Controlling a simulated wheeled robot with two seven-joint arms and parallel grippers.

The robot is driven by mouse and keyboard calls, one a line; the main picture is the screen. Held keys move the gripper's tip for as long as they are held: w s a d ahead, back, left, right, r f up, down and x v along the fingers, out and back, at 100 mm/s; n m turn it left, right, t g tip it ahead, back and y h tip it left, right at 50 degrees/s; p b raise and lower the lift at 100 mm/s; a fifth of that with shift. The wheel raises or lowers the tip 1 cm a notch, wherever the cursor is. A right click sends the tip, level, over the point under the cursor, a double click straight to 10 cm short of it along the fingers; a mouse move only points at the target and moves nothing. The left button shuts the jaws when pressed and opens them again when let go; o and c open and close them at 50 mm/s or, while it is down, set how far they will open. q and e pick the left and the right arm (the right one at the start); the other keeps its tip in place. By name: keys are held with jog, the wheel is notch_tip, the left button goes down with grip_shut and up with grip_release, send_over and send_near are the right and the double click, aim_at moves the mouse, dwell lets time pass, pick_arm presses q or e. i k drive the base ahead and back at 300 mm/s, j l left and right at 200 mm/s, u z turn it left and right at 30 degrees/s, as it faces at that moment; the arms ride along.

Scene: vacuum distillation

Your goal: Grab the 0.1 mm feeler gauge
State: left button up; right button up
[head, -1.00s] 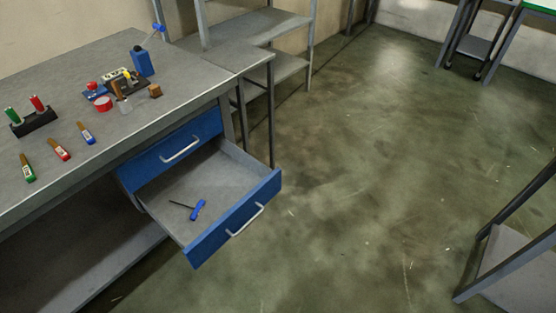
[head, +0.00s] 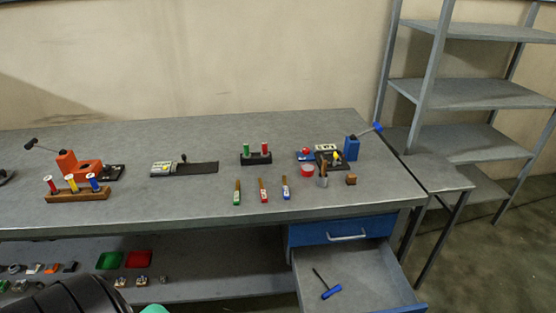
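Three small strips with brown upper ends lie side by side on the workbench (head: 330,208) in the head view: one green (head: 237,197), one red (head: 263,195) and one blue (head: 285,193). They look like the feeler gauges, but their markings are too small to read, so I cannot tell which is 0.1 mm. Nothing touches them. Neither gripper's fingers show. A dark rounded part of my own body is at the bottom left edge.
Behind the strips stands a black holder (head: 256,158) with green and red cylinders. A red-lidded pot (head: 307,170) and a blue block (head: 351,149) stand right. Below, an open drawer (head: 380,283) juts out, holding a blue-handled tool (head: 331,291). Shelving (head: 470,92) stands at right.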

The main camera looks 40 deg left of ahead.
aim_at(262, 192)
jog(key=u, duration=1.25)
